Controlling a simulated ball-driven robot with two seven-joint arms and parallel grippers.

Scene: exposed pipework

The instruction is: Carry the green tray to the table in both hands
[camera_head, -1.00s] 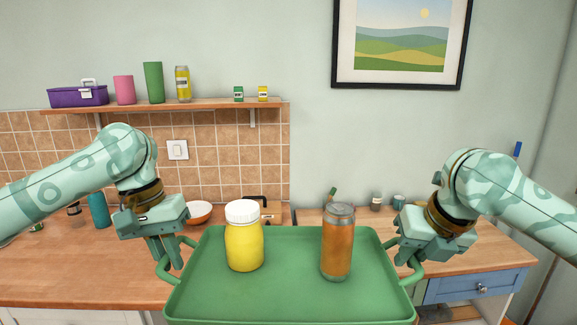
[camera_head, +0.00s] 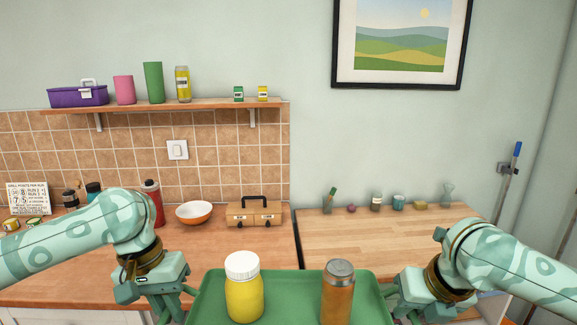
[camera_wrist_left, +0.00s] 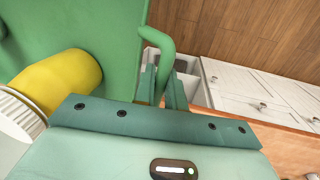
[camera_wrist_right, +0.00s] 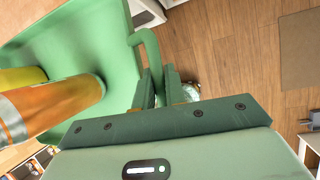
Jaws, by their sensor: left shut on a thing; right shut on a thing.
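The green tray (camera_head: 290,290) is at the bottom of the head view, held level between my two grippers, its near part cut off by the frame. A yellow jar with a white lid (camera_head: 243,295) and an orange can with a grey top (camera_head: 338,297) stand upright on it. My left gripper (camera_head: 170,312) is shut on the tray's left handle, a green loop that shows in the left wrist view (camera_wrist_left: 163,38). My right gripper (camera_head: 408,312) is shut on the right handle, which shows in the right wrist view (camera_wrist_right: 150,50). The fingertips are partly hidden in the head view.
Beyond the tray are wooden counters, with an orange-white bowl (camera_head: 194,212), a tan case (camera_head: 254,213) and a red bottle (camera_head: 153,203) on the left. The right wooden top (camera_head: 395,238) is largely clear, with small items along its back edge. A shelf (camera_head: 170,105) hangs above.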

